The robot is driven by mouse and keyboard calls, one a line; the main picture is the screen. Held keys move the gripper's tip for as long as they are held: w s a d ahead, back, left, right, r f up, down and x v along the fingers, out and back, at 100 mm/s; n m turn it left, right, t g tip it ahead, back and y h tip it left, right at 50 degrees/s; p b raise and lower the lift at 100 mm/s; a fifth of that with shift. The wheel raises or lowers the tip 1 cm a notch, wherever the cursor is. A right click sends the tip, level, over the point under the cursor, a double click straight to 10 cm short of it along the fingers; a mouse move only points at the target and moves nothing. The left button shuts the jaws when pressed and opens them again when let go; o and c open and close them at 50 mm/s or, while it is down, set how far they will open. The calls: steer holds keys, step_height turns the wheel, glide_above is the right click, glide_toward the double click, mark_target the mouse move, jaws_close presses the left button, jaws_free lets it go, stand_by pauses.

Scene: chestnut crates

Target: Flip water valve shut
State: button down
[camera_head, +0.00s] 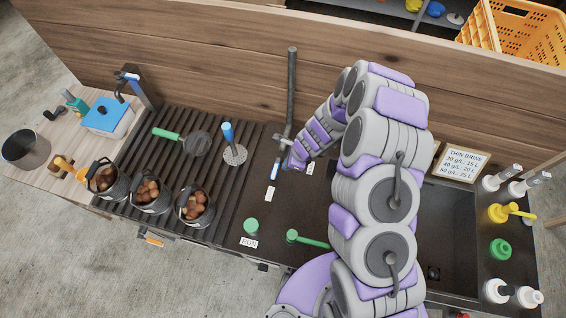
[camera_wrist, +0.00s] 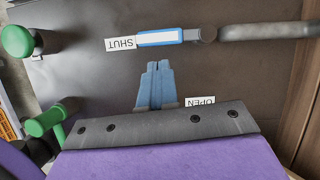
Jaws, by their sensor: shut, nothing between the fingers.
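The water valve has a lever with a blue and white handle (camera_wrist: 160,38), also seen in the head view (camera_head: 275,170). The lever lies in line with the dark pipe (camera_head: 291,85) and its tip points at the SHUT label (camera_wrist: 121,44). The OPEN label (camera_wrist: 200,101) lies off to one side, partly hidden by my gripper's body. My gripper (camera_wrist: 157,66) has its blue fingers together with nothing between them. In the wrist view the fingertips are just below the handle, apparently apart from it.
A green knob by the RUN label (camera_head: 249,242) and a green lever (camera_head: 307,240) stand on the dark counter. Chestnut buckets (camera_head: 195,208) stand on the slatted rack at left. A brine sign (camera_head: 463,163) and bottles are at right. A wooden wall (camera_head: 200,50) runs behind.

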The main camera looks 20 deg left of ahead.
steer(key=p+v, duration=0.2)
steer(key=v, duration=0.3)
steer(key=shift+d+r, duration=0.1)
stand_by(0.4)
